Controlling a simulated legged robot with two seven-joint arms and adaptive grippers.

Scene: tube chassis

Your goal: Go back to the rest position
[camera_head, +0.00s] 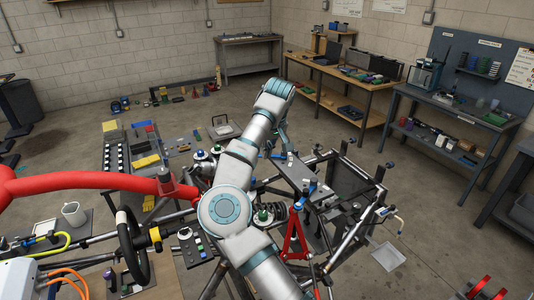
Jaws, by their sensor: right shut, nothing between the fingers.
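My right arm rises from the bottom middle of the head view and bends at a high elbow. Its far end hangs down over the tube chassis. My right gripper (288,156) is small and partly lost against the dark parts behind it. It is shut and holds nothing. The tube chassis (95,183) spreads across the front, with a thick red tube at the left and dark tubes around a steering wheel (133,245). My arm hides part of the chassis middle. I do not see my left gripper.
A red triangular frame (293,238) and a dark panel (328,179) lie close to my right arm. A white mug (73,214) stands at the left. A wooden workbench (345,78) and a grey bench (455,105) line the back right. Open floor lies beyond the chassis.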

